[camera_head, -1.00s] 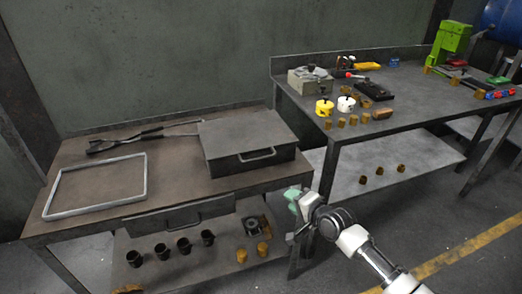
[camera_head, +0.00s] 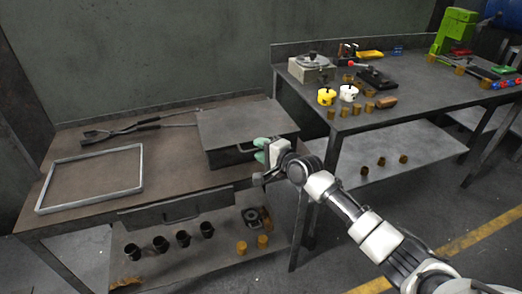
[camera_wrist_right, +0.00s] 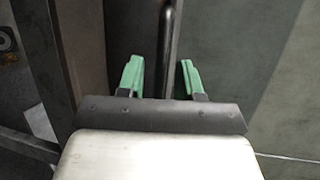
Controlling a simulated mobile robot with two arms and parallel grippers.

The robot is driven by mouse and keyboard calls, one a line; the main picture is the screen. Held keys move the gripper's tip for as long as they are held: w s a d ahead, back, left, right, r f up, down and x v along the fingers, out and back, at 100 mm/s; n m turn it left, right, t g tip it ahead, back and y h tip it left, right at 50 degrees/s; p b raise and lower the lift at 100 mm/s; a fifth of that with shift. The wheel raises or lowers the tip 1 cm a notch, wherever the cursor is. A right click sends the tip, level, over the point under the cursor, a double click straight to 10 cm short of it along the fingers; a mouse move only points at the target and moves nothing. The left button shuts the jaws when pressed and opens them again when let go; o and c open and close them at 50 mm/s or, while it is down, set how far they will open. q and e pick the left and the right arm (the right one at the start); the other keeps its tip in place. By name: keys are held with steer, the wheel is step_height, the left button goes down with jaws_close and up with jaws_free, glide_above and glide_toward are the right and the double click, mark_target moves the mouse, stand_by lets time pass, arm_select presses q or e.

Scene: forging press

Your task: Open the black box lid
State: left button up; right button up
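The black box (camera_head: 232,157) sits on the left workbench with its flat dark lid (camera_head: 243,122) closed. The handle on its front is partly hidden by my right gripper in the head view. My right gripper (camera_head: 262,150) is at the right part of the box's front. In the right wrist view its green fingers (camera_wrist_right: 160,80) are spread apart, and the dark handle bar (camera_wrist_right: 170,45) runs between them, with gaps visible on both sides. I cannot tell how deep the bar sits between the fingers. My left gripper is not in view.
A grey rectangular frame (camera_head: 141,172) and dark tongs (camera_head: 120,131) lie left of the box. A drawer (camera_head: 178,211) is below the bench top, with several dark cups (camera_head: 183,238) on the lower shelf. A second bench (camera_head: 425,104) with small parts stands to the right.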

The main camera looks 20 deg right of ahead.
steer(key=shift+w, duration=0.25)
jaws_close()
